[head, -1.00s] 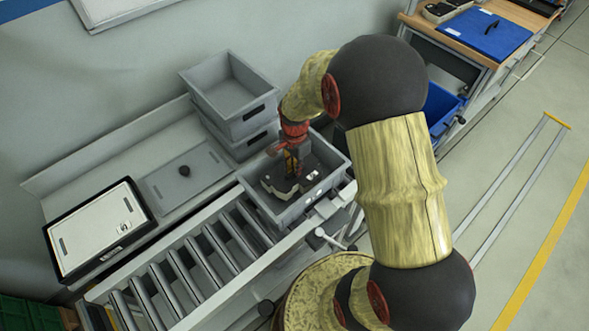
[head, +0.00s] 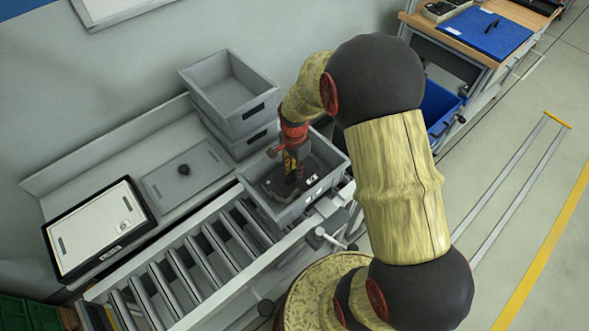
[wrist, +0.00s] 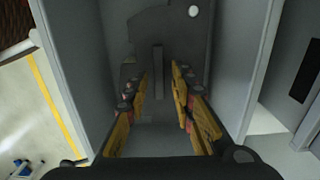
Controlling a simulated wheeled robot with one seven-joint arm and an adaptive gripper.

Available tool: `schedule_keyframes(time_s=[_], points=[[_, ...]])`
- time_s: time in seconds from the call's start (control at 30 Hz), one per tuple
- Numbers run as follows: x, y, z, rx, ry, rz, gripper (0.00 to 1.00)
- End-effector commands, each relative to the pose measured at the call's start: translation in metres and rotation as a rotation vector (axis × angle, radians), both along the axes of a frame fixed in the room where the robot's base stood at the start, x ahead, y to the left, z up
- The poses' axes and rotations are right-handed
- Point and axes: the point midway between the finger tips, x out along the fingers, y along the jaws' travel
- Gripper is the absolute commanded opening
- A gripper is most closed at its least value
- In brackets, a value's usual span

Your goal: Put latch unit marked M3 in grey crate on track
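A dark latch unit (head: 274,184) lies inside the grey crate (head: 331,182) at the end of the roller track. Its marking cannot be read. In the wrist view the unit (wrist: 158,25) lies at the far part of the crate floor, with an upright bar handle and a round white spot. My gripper (head: 291,174) reaches down into the crate over the unit. In the wrist view its yellow fingers (wrist: 159,78) stand apart on either side of the handle, with a gap showing on both sides. The arm partly hides the unit in the head view.
Stacked grey crates (head: 232,92) stand close behind the crate. Rollers (head: 205,255) in front are empty. A workbench with a blue lid (head: 487,32) stands at upper right.

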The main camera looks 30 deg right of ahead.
Motion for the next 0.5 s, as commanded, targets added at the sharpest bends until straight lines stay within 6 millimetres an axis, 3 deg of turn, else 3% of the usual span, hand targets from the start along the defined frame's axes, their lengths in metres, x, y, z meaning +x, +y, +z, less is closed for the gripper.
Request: schedule_keyframes(time_s=[0.33,0.5], points=[[0.0,0.0,0.001,0.0,0.0,0.0,0.3],[0.001,0.0,0.018,-0.001,-0.003,0.0,0.3]])
